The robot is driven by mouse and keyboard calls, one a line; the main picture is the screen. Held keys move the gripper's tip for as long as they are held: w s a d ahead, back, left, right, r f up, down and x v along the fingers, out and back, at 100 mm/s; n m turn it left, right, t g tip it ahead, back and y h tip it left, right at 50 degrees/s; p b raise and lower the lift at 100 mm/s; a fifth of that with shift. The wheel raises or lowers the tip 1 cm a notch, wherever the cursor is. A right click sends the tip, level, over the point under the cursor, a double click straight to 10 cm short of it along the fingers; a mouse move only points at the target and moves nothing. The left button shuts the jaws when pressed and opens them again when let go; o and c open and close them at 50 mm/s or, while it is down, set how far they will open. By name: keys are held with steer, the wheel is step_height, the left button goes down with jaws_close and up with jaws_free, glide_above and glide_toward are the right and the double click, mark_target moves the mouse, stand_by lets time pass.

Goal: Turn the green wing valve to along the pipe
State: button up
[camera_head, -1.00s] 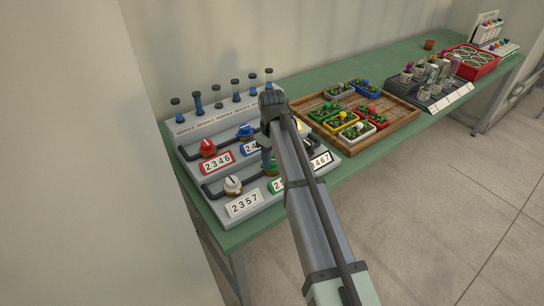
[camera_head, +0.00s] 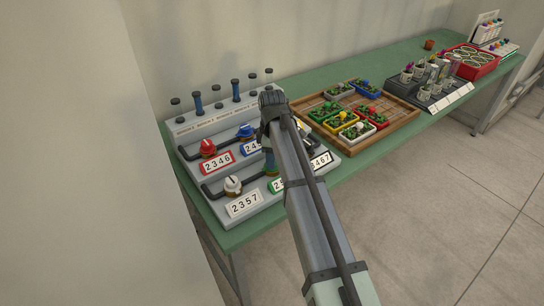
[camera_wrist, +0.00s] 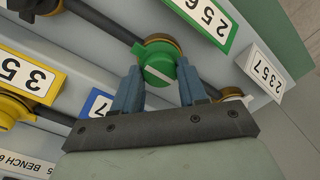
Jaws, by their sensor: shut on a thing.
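The green wing valve (camera_wrist: 158,63) sits on a dark pipe in the wrist view, with a white stripe across its round top. The stripe slants down to the right, roughly like the pipe there. My gripper (camera_wrist: 160,88) is shut on the valve, one blue finger on each side. In the head view my gripper (camera_head: 269,160) reaches down at the panel's lower row, and the arm and hand hide most of the green valve. The green-framed label (camera_wrist: 206,20) lies beside the valve.
The red valve (camera_head: 207,148), blue valve (camera_head: 245,131) and white valve (camera_head: 233,185) stand close by on the grey panel (camera_head: 217,208). A yellow valve (camera_wrist: 12,108) shows at left in the wrist view. Capped tubes line the panel's back. A wooden tray (camera_head: 398,118) stands to the right.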

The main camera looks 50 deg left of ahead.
stand_by(0.4)
steer(key=o, duration=1.1)
steer(key=shift+c, duration=0.2)
step_height(320, 180, up, 14)
